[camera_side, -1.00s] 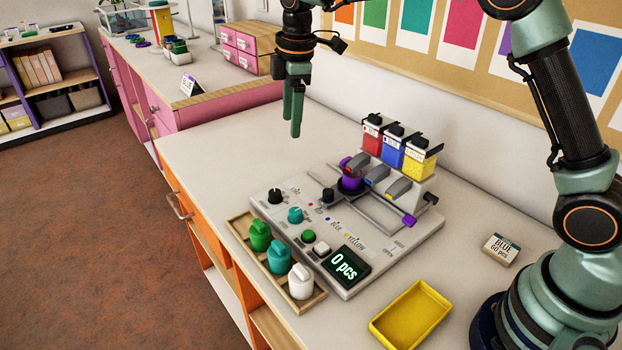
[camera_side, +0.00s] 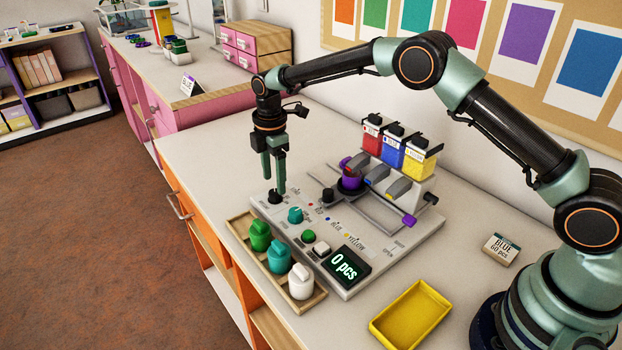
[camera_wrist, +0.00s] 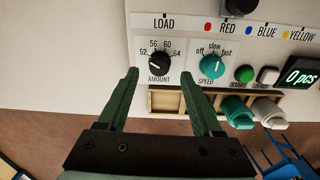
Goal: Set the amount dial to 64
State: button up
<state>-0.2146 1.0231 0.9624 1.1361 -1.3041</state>
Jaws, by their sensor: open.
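The amount dial (camera_wrist: 159,66) is a black knob on the light grey panel, marked 52, 56, 60 and 64. Its white pointer line seems to lean to the upper left, on the 52–56 side; the exact mark is hard to read. It also shows as a black knob at the panel's far left corner in the side view (camera_side: 274,198). My gripper (camera_side: 274,184) points down just above it, open and empty. In the wrist view, my gripper's green fingertips (camera_wrist: 160,74) lie either side of the dial, apart from it. Contact cannot be told.
A teal speed dial (camera_wrist: 212,66) is close on the right. The green start button (camera_side: 308,236) and display (camera_side: 346,267) reading 0 pcs are nearer. A wooden tray (camera_side: 314,304) holds green, teal and white knobbed pieces. Bead hoppers (camera_side: 391,152) stand behind; a yellow tray (camera_side: 411,316) lies in front.

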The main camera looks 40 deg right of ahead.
aim_at(275, 192)
jog(key=shift+f, duration=1.9)
grip_shut()
